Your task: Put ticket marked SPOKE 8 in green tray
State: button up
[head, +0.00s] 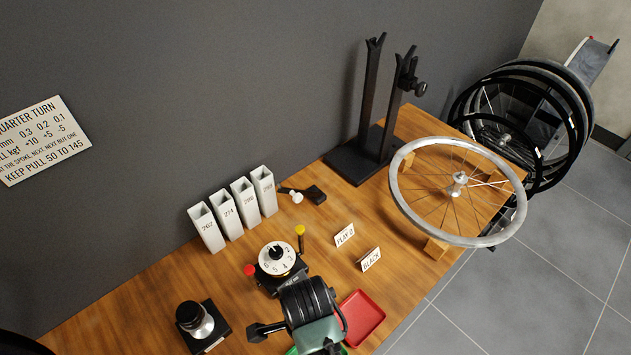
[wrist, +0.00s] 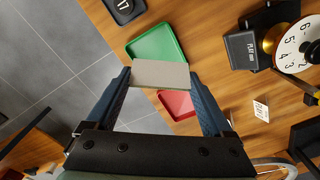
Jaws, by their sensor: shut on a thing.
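In the wrist view my gripper (wrist: 159,86) is shut on a pale rectangular ticket (wrist: 160,73), its two fingers at the ticket's left and right ends. The face I see is blank, so I cannot read SPOKE 8. The green tray (wrist: 152,38) shows beyond the ticket, which covers part of its near side in the picture. The ticket's height above it is hard to tell. In the head view my arm hides the ticket and most of the green tray (head: 291,351); only a sliver of green shows.
The red tray (head: 361,317) lies beside the green one. A numbered dial device (head: 276,262) stands close by. Two small cards (head: 344,235) stand on the wooden table, with several pale numbered holders (head: 226,213) behind. A wheel (head: 457,190) and black stand (head: 372,120) are farther off.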

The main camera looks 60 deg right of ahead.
jog(key=shift+s+d+f+m, duration=0.5)
jog(key=shift+s+m, duration=0.1)
jog(key=shift+m, duration=0.3)
notch_tip(320, 180, down, 10)
jog(key=b, duration=0.3)
jog(key=shift+r, duration=0.15)
jog(key=o, duration=1)
jog(key=shift+o, duration=0.2)
notch_tip(320, 180, up, 12)
jog(key=p, duration=0.3)
